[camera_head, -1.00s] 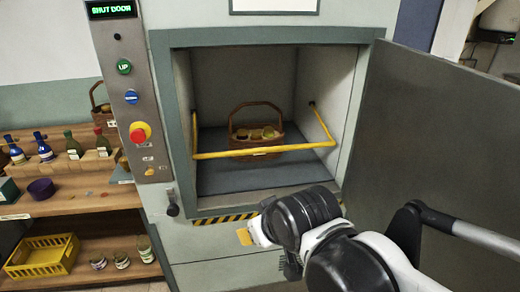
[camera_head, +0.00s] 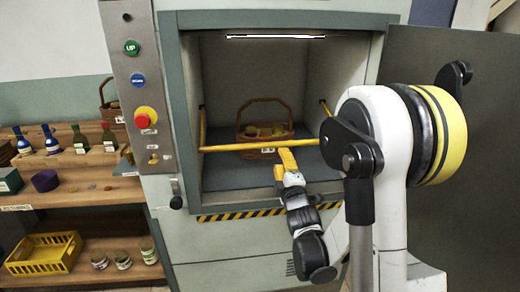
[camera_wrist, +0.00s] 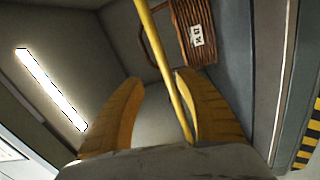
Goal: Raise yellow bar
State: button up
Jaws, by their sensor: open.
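The yellow bar (camera_head: 238,147) runs level across the front of the open lift compartment, low in the opening, with side arms reaching back to the walls. My gripper (camera_head: 285,154) is at the bar's right half in the head view. In the wrist view the bar (camera_wrist: 165,62) passes between the open yellow fingers (camera_wrist: 158,78), closer to the right finger. Whether a finger touches it I cannot tell. A brown wicker basket (camera_head: 257,132) stands behind the bar in the compartment and also shows in the wrist view (camera_wrist: 182,32).
The compartment door (camera_head: 440,210) stands open on the right, close to my arm. A control panel (camera_head: 137,80) with green, blue and red buttons is on the left. Shelves (camera_head: 85,200) with bottles, jars and a yellow crate (camera_head: 45,254) stand farther left.

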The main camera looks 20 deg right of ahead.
aim_at(279, 146)
jog(key=shift+n+t, duration=0.6)
jog(key=shift+n, duration=0.3)
jog(key=x, duration=0.3)
jog(key=d+f+x, duration=0.1)
jog(key=x, duration=0.6)
jog(key=shift+s+d+f+p, duration=0.1)
jog(key=shift+d+f+p, duration=0.15)
jog(key=shift+f+p, duration=0.15)
jog(key=shift+w+d+r, duration=0.1)
jog(key=shift+w+r, duration=0.05)
jog(key=shift+w, duration=0.2)
grip_shut()
